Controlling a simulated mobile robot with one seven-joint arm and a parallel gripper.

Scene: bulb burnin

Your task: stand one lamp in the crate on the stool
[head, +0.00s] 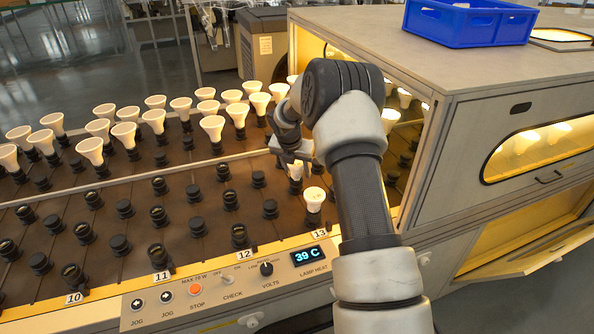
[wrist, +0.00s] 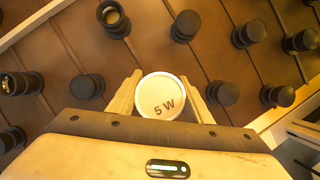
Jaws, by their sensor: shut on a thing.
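My gripper (head: 297,161) is low over the lamp bench, near the mark 13, partly hidden by my wrist. In the wrist view my gripper (wrist: 164,100) is shut on a lamp marked 5 W (wrist: 162,97), its round white face up between the two fingers. In the head view the held lamp (head: 296,171) shows only in part below the gripper; I cannot tell whether its base is in a socket. Another white lamp (head: 314,198) stands upright just in front of it. No stool is in clear view.
A blue crate (head: 468,30) sits on the cabinet top (head: 500,63) at the right. Several white lamps (head: 125,130) stand in the bench's far rows. Black sockets (head: 158,215) fill the near rows. The control panel display (head: 310,256) reads 39 C. The cabinet's lower door (head: 530,258) is open.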

